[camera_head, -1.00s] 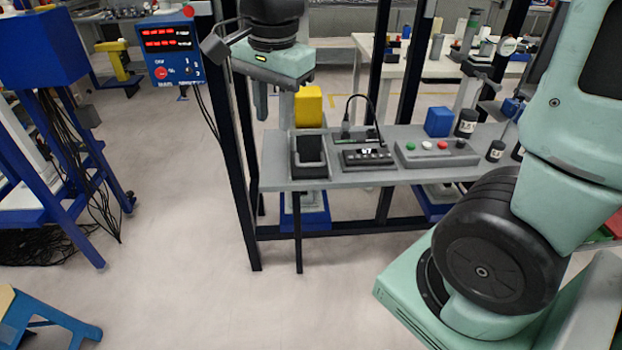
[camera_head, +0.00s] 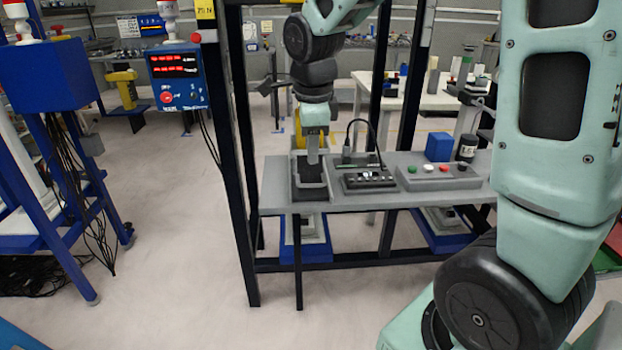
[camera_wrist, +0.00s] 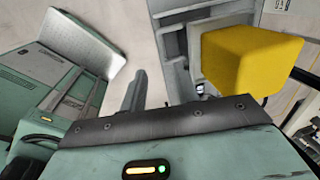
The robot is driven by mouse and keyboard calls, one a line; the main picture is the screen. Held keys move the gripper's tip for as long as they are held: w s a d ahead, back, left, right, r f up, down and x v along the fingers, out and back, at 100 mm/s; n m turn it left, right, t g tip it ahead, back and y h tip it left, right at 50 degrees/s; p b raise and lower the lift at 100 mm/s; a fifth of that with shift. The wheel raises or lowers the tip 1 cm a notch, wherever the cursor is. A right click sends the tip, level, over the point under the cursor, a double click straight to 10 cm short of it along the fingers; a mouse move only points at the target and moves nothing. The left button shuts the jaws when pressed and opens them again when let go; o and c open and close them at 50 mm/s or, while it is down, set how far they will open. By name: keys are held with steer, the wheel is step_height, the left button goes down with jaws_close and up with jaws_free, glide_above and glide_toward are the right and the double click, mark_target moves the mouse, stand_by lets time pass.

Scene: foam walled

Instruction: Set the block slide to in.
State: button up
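My gripper (camera_head: 312,150) points down over the left end of the grey bench, at a grey open-topped holder (camera_head: 323,190) with a dark inside. Only one grey finger shows clearly, also in the wrist view; the finger gap cannot be made out. Whether the finger touches the holder is unclear. A yellow block (camera_wrist: 250,62) fills the right of the wrist view, beside grey rail-like parts (camera_wrist: 174,45). In the head view it is mostly hidden behind my gripper. No part is clearly recognisable as the block slide, and its position cannot be read.
A black device (camera_head: 366,180) with a cable stands right of the holder. A button box (camera_head: 440,178) with green, white and red buttons, a blue block (camera_head: 439,147) and a dark jar (camera_head: 466,148) are farther right. A dark frame post (camera_head: 238,180) stands left of the bench.

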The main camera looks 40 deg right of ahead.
mark_target(311, 185)
steer(key=f, duration=0.5)
steer(key=w+f+b, duration=0.1)
steer(key=f, duration=0.2)
steer(key=shift+w+d+f, duration=0.1)
steer(key=shift+d+f, duration=0.05)
steer(key=shift+d, duration=0.25)
jaws_close()
